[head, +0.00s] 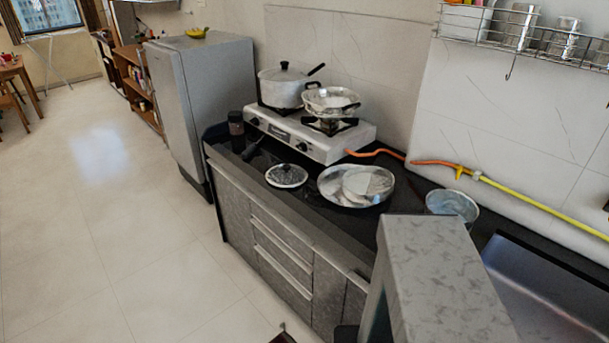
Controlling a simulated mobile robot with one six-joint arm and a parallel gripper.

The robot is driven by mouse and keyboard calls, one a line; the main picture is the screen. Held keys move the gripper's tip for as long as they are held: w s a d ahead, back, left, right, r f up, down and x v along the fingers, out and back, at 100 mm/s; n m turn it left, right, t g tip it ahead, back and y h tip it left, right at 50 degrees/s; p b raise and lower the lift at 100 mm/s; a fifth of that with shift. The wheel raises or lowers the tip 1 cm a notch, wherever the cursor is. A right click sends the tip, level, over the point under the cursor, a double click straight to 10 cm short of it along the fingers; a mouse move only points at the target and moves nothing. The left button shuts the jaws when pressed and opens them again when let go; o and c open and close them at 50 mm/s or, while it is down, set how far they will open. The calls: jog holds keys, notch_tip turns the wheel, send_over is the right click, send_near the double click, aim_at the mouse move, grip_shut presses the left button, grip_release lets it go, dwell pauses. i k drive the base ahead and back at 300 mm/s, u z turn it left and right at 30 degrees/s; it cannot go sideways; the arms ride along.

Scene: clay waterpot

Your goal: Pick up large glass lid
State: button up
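I cannot tell for sure which is the large glass lid. My gripper is not in view.
A steel plate (329,187) with pale flat pieces lies right of the lid. Behind stand the white stove (318,147), a pot (280,94) and a pan (331,101). A dark jar (236,123) stands left. A grey stone-patterned block (445,265) blocks the front right. The left floor is clear.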

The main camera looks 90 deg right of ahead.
aim_at(280, 175)
jog(key=u, duration=0.8)
jog(key=k, duration=0.25)
jog(key=z, duration=1.7)
jog(key=i, duration=1)
jog(key=z, duration=0.15)
jog(key=k, duration=0.75)
